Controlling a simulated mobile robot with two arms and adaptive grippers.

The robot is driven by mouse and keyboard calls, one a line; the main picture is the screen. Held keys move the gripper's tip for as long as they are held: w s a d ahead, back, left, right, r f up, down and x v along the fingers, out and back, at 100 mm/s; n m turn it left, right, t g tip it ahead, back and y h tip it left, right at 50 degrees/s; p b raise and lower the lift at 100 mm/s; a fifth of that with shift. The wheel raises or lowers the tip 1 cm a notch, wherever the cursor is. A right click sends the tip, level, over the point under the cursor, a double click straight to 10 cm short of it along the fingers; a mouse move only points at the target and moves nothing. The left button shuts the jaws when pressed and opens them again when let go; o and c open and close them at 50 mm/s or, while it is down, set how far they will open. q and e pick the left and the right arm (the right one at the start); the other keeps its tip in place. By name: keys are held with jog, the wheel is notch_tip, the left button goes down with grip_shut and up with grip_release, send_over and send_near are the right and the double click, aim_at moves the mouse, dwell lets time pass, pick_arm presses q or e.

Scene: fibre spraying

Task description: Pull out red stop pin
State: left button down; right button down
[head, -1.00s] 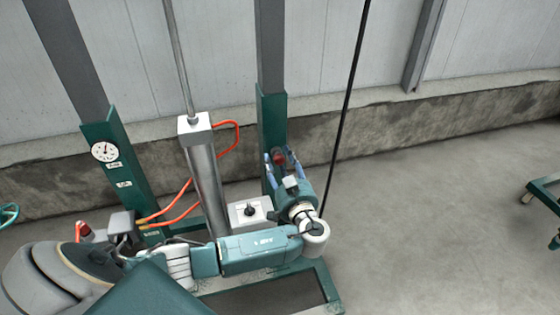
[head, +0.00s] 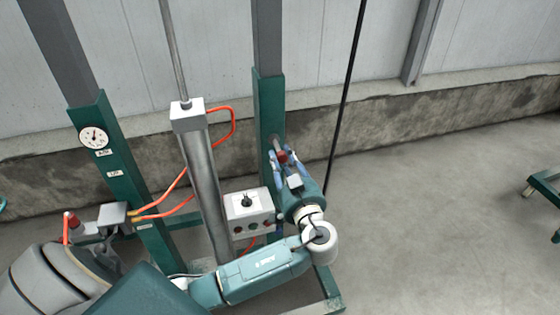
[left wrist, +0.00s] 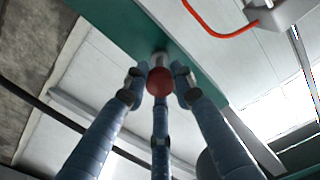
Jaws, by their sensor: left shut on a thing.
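The red stop pin (head: 282,157) is at the green right-hand post (head: 267,95) of the frame, with a short grey part showing between its red knob and the post. In the left wrist view, the round red knob (left wrist: 159,82) sits between the fingers, with a silvery collar above it against the green steel. My left gripper (head: 285,160) is shut on the red knob; its blue fingers surround it in the left wrist view (left wrist: 157,78). The pin's inner end is hidden. My right gripper is out of view.
A steel cylinder (head: 204,185) with orange hoses stands left of the gripper. A white control box (head: 249,210) with a black knob is close to my left arm. A gauge (head: 94,137) is on the left post.

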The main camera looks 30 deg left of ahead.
pick_arm(q)
jog(key=shift+s+d+f, duration=0.1)
jog(key=shift+d+f, duration=0.15)
jog(key=shift+f, duration=0.15)
jog(key=c, duration=1.7)
grip_release()
jog(key=shift+o, duration=1.3)
jog(key=shift+s+r, duration=0.1)
jog(key=shift+r, duration=0.15)
jog(key=v, duration=1.2)
